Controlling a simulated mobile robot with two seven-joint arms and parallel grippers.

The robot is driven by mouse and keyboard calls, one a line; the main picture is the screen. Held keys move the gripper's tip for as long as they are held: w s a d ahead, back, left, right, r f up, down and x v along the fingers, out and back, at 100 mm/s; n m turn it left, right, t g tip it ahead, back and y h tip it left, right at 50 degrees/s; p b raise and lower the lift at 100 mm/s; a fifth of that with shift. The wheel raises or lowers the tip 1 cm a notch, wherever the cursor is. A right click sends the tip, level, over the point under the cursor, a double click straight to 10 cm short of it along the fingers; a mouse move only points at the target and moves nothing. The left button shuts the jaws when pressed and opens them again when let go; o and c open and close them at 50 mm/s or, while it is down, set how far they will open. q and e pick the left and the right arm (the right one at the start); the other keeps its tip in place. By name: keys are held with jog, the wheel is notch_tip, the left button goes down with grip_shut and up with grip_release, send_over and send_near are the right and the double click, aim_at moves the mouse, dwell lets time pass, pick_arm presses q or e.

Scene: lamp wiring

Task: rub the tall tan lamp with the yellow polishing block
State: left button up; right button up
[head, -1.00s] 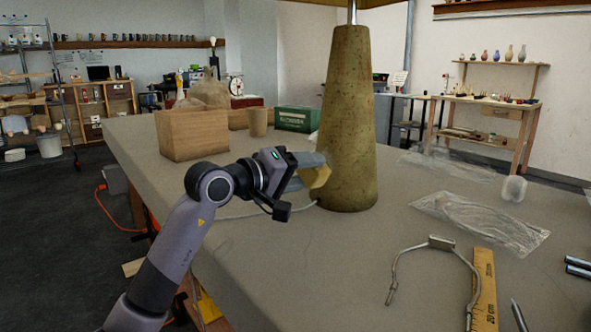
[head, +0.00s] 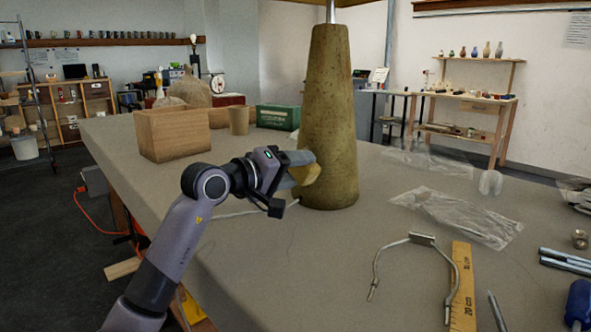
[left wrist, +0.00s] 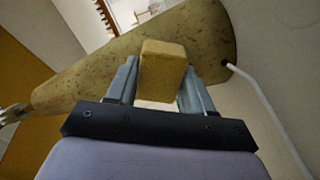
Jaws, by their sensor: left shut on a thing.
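The tall tan lamp (head: 328,115) stands upright on the table, a speckled tapering body with a metal rod at its top. Its body also fills the upper part of the left wrist view (left wrist: 90,75). My left gripper (head: 300,172) is at the lower left side of the lamp. It is shut on the yellow polishing block (left wrist: 162,65), which sits between both fingers. In the head view the block (head: 308,175) is against or very close to the lamp's side; I cannot tell if they touch. My right gripper is not in view.
A clear plastic bag (head: 460,215), a wire harp (head: 418,240) and a yellow ruler (head: 462,285) lie to the right. A white cord runs from the lamp base.

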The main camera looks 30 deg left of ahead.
pick_arm(q)
jog(key=shift+x, duration=0.9)
jog(key=shift+w+a+f+b, duration=0.1)
jog(key=shift+w+a+b, duration=0.2)
jog(key=shift+a, duration=0.45)
jog(key=shift+w+a+b, duration=0.15)
jog(key=shift+a+b, duration=0.2)
jog(key=shift+a, duration=0.4)
jog(key=a, duration=0.1)
jog(key=w+a, duration=0.1)
jog(key=a+b, duration=0.1)
jog(key=shift+w+a, duration=0.3)
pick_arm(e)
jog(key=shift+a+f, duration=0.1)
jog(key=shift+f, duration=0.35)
pick_arm(q)
jog(key=shift+d, duration=0.1)
